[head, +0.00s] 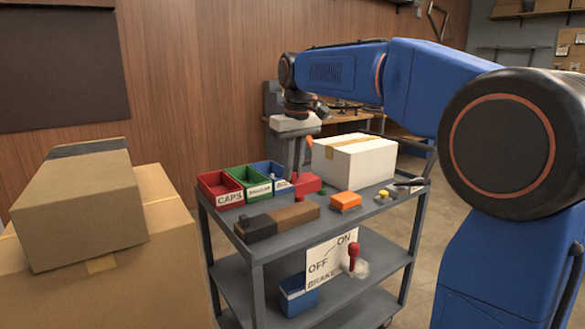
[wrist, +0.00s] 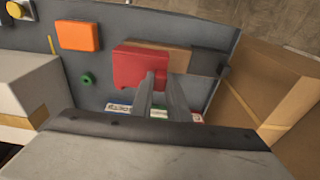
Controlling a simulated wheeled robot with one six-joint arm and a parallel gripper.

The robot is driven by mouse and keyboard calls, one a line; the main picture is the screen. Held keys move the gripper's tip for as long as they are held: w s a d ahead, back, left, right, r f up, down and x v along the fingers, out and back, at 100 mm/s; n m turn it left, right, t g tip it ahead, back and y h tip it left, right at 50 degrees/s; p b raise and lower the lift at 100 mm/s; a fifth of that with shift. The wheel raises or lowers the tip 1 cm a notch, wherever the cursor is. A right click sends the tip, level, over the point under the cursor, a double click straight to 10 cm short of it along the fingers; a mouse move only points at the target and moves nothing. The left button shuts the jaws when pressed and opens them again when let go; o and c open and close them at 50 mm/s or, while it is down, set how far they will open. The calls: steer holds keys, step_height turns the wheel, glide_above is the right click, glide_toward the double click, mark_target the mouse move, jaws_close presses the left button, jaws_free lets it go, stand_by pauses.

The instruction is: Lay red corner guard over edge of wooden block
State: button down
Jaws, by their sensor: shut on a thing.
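The red corner guard (head: 308,183) is held by my gripper (head: 299,165), which points down over the cart. In the wrist view the fingers meet the near edge of the red corner guard (wrist: 138,68). The wooden block (head: 285,217) lies flat along the front left of the cart top, with a dark section at its left end. In the wrist view the guard overlaps part of the wooden block (wrist: 172,58). In the head view the guard appears behind and above the block's right half. I cannot tell whether they touch.
Red (head: 219,188), green (head: 250,181) and blue (head: 271,172) bins stand behind the block. A white box (head: 355,160) is at the back right. An orange block (head: 345,202) sits right of the wooden block. Cardboard boxes (head: 85,205) stand left of the cart.

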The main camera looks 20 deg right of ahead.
steer(key=shift+f, duration=4.35)
steer(key=c, duration=1.6)
jaws_free()
steer(key=shift+r, duration=0.1)
steer(key=r, duration=0.5)
steer(key=s+r, duration=0.1)
steer(key=r, duration=0.5)
steer(key=s+r, duration=0.1)
steer(key=r, duration=0.5)
steer(key=shift+d, duration=0.4)
